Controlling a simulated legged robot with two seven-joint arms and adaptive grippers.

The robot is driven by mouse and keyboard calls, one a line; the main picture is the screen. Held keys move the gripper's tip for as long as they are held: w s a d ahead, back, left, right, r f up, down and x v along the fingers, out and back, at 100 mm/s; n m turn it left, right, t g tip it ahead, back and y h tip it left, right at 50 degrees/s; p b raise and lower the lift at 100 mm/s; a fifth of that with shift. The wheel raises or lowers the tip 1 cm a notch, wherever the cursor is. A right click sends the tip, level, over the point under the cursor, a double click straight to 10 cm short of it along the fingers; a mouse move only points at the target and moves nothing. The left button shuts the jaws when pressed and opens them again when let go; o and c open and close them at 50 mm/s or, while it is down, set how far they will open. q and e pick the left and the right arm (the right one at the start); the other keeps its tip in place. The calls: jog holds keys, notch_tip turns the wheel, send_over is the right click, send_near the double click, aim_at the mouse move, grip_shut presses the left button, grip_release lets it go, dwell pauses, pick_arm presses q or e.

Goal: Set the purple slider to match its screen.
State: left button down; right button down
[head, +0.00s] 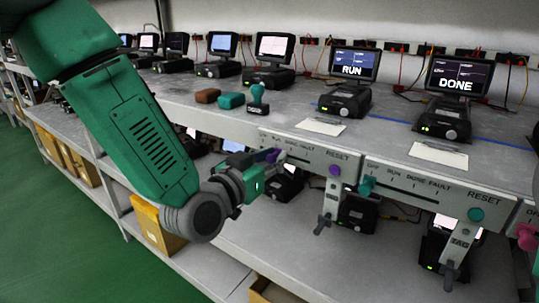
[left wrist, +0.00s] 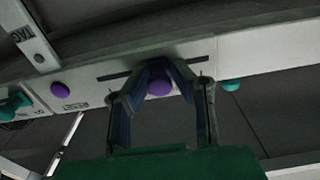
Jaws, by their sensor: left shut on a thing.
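The purple slider (head: 273,156) is a small knob on the slot of a grey panel (head: 312,157) marked RUN, DONE and FAULT. It appears close under the RUN mark, but the gripper hides the exact tick. The screen (head: 354,65) above this panel reads RUN. My left gripper (head: 268,166) comes from the left and is shut on the slider. In the left wrist view the slider (left wrist: 160,82) sits between the two fingertips, with slot showing to its left.
A purple RESET button (head: 334,170) sits right of the slot. A hanging tag bar (head: 329,203) is below it. The neighbouring panel has a teal slider (head: 366,185) and a screen reading DONE (head: 458,80). A teal stamp (head: 257,97) stands on the shelf above.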

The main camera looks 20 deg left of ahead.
pick_arm(q)
jog(key=c, duration=1.4)
grip_release()
jog(key=shift+s+a+f, duration=0.1)
jog(key=shift+s+f, duration=0.05)
jog(key=shift+f, duration=0.1)
jog(key=shift+w+a+v, duration=0.1)
jog(key=shift+a+v, duration=0.15)
jog(key=shift+v, duration=1.1)
jog(key=shift+w+a+v, duration=0.1)
jog(key=shift+a+v, duration=0.1)
jog(key=shift+v, duration=1.1)
jog(key=shift+w+a+v, duration=0.1)
jog(key=shift+a+v, duration=0.15)
jog(key=shift+v, duration=1.1)
jog(key=shift+d, duration=0.15)
